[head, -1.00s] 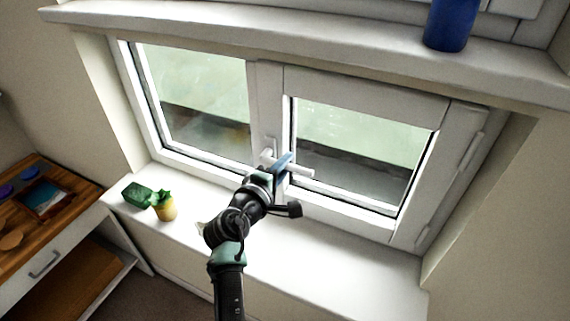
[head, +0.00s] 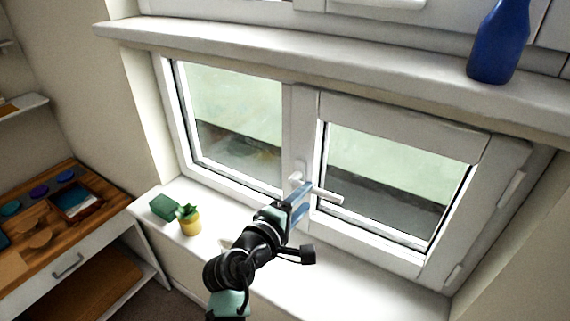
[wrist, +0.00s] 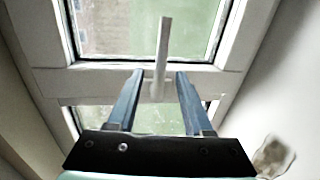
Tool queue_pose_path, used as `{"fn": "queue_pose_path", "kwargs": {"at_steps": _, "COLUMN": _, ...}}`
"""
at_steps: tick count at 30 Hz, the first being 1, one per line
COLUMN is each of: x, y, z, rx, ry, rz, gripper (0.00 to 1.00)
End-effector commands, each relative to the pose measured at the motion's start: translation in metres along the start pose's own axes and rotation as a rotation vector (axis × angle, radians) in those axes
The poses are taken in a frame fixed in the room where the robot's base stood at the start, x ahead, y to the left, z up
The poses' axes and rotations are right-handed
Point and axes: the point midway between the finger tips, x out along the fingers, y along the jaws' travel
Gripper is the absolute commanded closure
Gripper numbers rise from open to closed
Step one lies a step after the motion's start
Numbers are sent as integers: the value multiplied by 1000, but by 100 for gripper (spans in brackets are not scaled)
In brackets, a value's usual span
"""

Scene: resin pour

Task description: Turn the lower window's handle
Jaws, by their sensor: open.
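The lower window's white handle (head: 326,196) sits on the middle frame between two panes. Its lever points right and slightly downward in the head view. In the wrist view the handle (wrist: 163,45) stands upright in the picture, its base between the fingertips and its lever reaching beyond them. My gripper (head: 303,202) has its blue fingers at the handle, near the pivot end. In the wrist view my gripper (wrist: 160,73) is open, with one finger on each side of the handle and visible gaps. I cannot tell how deep the handle lies between the fingers.
A deep ledge (head: 300,47) juts out above the window, with a blue bottle (head: 497,45) on it. A green box (head: 164,208) and a yellow pot with a plant (head: 190,222) stand on the lower sill (head: 350,290). A wooden-topped desk (head: 90,225) is at left.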

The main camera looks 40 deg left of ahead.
Motion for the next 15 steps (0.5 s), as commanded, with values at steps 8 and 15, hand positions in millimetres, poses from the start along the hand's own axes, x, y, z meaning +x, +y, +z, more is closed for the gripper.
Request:
{"fn": "queue_pose_path", "kwargs": {"at_steps": 8, "x": -49, "y": -2, "z": -1, "rx": 0, "ry": 2, "rz": 1, "gripper": 49}}
{"fn": "queue_pose_path", "kwargs": {"at_steps": 15, "x": -73, "y": -1, "z": -1, "rx": -1, "ry": 2, "rz": 1, "gripper": 49}}
